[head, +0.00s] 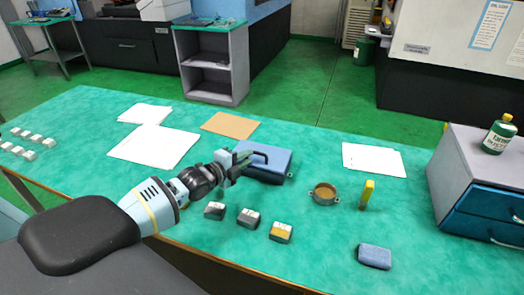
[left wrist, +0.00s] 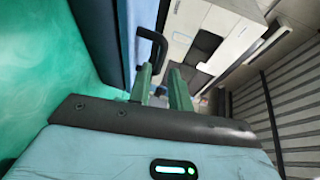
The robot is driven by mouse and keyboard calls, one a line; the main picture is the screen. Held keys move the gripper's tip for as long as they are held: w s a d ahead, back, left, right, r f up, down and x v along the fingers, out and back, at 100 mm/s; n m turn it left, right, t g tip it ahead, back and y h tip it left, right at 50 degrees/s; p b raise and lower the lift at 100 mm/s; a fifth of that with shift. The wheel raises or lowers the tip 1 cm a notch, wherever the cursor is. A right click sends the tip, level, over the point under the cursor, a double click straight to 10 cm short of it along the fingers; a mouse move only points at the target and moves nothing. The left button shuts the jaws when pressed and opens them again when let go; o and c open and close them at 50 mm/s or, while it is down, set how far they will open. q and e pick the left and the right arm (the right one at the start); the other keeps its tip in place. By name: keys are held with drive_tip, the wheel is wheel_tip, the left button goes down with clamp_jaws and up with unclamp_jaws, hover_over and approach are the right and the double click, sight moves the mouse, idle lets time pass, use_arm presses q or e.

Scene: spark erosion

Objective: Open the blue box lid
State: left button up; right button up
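The blue box (head: 276,159) sits on the green table with its lid down. A black handle (head: 260,154) stands at its near side. My left gripper (head: 244,157) is at the left end of the box, close to the handle. In the left wrist view, the two green fingers of my left gripper (left wrist: 160,84) are apart. The black handle (left wrist: 150,37) shows just beyond the fingertips, beside the blue box wall (left wrist: 88,40); I cannot tell whether it touches a finger. My right gripper is not in view.
Small grey blocks (head: 248,218) stand in front of the box. A drawer cabinet (head: 470,175) stands at the right edge. Papers (head: 154,145) lie left.

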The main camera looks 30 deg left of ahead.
sight(258, 153)
use_arm(q)
drive_tip(key=b+x, duration=0.1)
drive_tip(key=x, duration=0.5)
drive_tip(key=shift+w+f, duration=0.1)
drive_tip(key=shift+w+d+b, duration=0.15)
drive_tip(key=shift+w+b, duration=0.15)
drive_tip(key=shift+w, duration=0.35)
drive_tip(key=shift+c, duration=0.3)
clamp_jaws()
